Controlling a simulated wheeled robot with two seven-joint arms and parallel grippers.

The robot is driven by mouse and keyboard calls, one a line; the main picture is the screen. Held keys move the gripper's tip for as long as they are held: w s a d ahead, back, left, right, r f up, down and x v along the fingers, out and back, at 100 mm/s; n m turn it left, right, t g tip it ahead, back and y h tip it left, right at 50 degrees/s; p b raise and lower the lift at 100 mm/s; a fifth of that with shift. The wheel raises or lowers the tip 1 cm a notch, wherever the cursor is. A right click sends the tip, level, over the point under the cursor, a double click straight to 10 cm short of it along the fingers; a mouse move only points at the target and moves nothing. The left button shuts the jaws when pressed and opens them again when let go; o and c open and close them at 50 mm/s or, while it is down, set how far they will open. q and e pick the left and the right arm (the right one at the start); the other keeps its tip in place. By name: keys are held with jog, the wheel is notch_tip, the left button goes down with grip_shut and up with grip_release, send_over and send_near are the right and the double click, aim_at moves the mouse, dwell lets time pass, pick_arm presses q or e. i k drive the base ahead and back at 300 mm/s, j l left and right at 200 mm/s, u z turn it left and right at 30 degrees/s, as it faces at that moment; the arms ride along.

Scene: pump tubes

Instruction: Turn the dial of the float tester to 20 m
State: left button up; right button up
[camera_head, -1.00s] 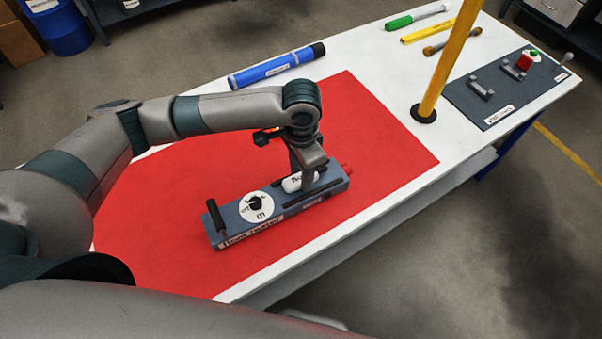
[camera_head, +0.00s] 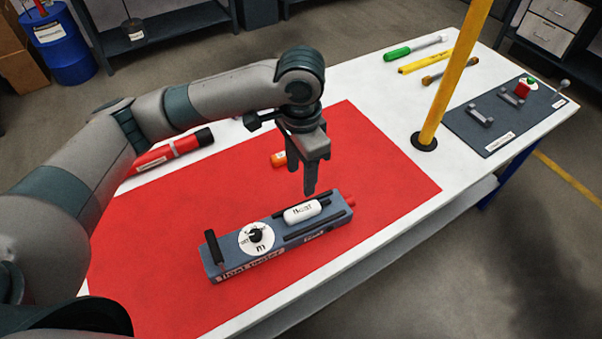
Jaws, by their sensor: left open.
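The float tester (camera_head: 275,262), a blue-grey block labelled "float tester", lies on the red mat (camera_head: 375,150). Its round white dial (camera_head: 264,247) has a black knob (camera_head: 255,236) near the left end; the small scale marks are too small to read. A white float (camera_head: 302,212) lies on the tester between dark rails. A black handle (camera_head: 213,247) stands at its left end, and a red part (camera_head: 350,203) shows at its right end. My left gripper (camera_head: 309,193) is open, pointing down above and just behind the float, apart from it. My right gripper is out of view.
A red tube (camera_head: 170,151) lies at the mat's back left, partly behind my left arm. An orange-capped thing (camera_head: 279,159) shows behind my gripper. A yellow post (camera_head: 450,75) and a dark panel (camera_head: 505,118) stand right. The front mat is clear.

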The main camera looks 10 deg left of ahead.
aim_at(255, 235)
jog(key=u, duration=0.85)
